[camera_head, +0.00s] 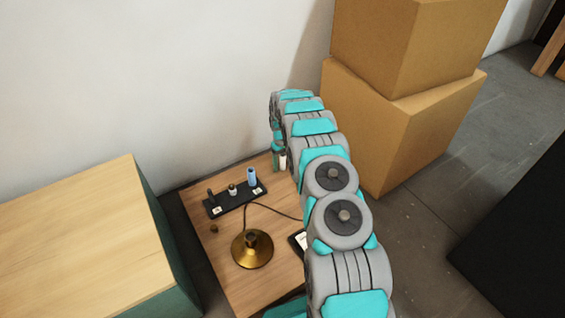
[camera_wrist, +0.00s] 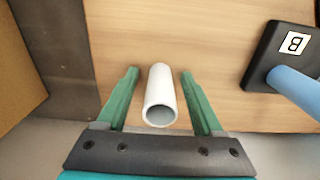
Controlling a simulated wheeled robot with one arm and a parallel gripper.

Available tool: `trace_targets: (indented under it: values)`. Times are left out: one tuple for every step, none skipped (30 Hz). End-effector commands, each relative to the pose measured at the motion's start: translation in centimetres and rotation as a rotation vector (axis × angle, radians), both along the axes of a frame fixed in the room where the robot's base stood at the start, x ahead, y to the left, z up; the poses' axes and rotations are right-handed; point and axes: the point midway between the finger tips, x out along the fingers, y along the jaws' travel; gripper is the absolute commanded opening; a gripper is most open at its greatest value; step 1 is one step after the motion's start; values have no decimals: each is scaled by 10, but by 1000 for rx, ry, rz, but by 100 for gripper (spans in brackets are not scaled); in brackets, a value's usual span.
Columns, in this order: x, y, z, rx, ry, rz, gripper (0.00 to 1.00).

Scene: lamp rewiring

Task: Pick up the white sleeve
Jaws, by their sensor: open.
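The white sleeve (camera_wrist: 160,88) is a short hollow tube standing on the wooden table; the wrist view looks down on its open end. My gripper (camera_wrist: 160,75) is open, with one green finger on each side of the sleeve. A gap shows between each finger and the sleeve, so neither appears to touch it. In the head view the sleeve (camera_head: 283,160) is a small white shape beside my gripper (camera_head: 279,158), near the table's back edge, partly hidden by my arm.
A black tray (camera_head: 212,208) holds a blue tube (camera_head: 252,178) and two smaller pieces; the tube also shows at right in the wrist view (camera_wrist: 297,90). A brass lamp base (camera_head: 252,250) with a cord stands on the table (camera_head: 205,255). Cardboard boxes (camera_head: 375,125) stand at right.

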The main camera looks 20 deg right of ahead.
Motion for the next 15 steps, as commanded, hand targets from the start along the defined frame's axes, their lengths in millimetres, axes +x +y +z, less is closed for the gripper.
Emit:
trace_targets:
  values:
    - [0,0,0,0,0,0,68]
    - [0,0,0,0,0,0,65]
    - [0,0,0,0,0,0,61]
    - [0,0,0,0,0,0,57]
    - [0,0,0,0,0,0,54]
    - [0,0,0,0,0,0,49]
    - [0,0,0,0,0,0,46]
    - [0,0,0,0,0,0,43]
    - [0,0,0,0,0,0,38]
    - [0,0,0,0,0,0,35]
    - [0,0,0,0,0,0,31]
    - [0,0,0,0,0,0,27]
    - [0,0,0,0,0,0,24]
    - [0,0,0,0,0,0,20]
    - [0,0,0,0,0,0,16]
